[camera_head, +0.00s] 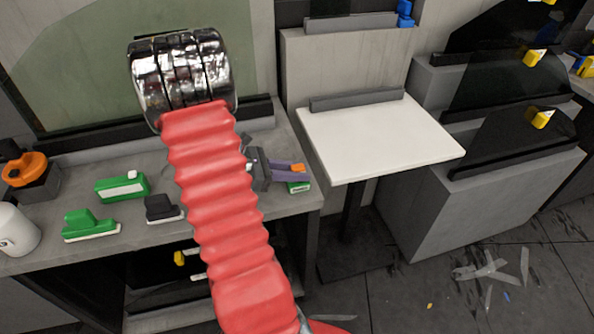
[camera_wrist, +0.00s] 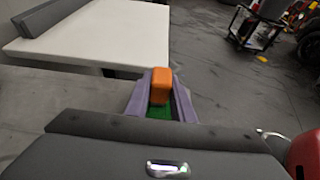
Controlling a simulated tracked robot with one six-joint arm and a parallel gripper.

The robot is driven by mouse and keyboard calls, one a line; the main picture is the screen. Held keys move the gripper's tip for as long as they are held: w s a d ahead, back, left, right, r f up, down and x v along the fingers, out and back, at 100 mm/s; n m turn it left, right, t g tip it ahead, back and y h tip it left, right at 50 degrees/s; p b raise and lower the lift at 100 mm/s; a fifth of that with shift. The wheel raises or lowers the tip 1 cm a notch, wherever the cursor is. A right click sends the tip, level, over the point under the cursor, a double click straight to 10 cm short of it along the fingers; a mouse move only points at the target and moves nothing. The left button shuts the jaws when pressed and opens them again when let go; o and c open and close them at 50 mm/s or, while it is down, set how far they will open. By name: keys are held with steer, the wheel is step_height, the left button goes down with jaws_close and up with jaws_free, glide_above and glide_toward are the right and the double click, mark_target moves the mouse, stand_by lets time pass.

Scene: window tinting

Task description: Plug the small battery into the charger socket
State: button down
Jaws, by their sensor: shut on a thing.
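My gripper (camera_head: 292,171) is at the right end of the grey workbench, its purple fingers closed around a small orange block, likely the small battery (camera_head: 298,167). In the wrist view the orange block (camera_wrist: 160,82) sits between the fingertips, with green (camera_wrist: 158,113) showing just below it. In the head view a green box with a white label (camera_head: 298,187) is directly below the fingers; I cannot tell whether the orange block touches it or is part of it. I cannot make out which thing is the charger, and no socket opening shows.
A white table (camera_head: 380,140) stands to the right. My red arm hides the middle of the bench.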

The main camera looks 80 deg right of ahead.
steer(key=c, duration=1.5)
jaws_free()
steer(key=shift+o, duration=0.2)
steer(key=shift+a, duration=0.1)
steer(key=v, duration=1.3)
steer(key=shift+w, duration=0.4)
steer(key=shift+a, duration=0.1)
steer(key=w+a+r+m+t+y, duration=0.2)
steer(key=a+r+t, duration=0.2)
steer(key=a, duration=0.9)
steer(key=w+a+r+m+t+y, duration=0.2)
steer(key=a+t, duration=0.5)
steer(key=a, duration=0.7)
steer(key=w+a+r+m+t+y, duration=0.2)
steer(key=a+r+t, duration=0.4)
steer(key=a, duration=0.7)
steer(key=shift+w+a+y, duration=0.35)
steer(key=shift+w+y, duration=0.15)
steer(key=shift+w, duration=0.2)
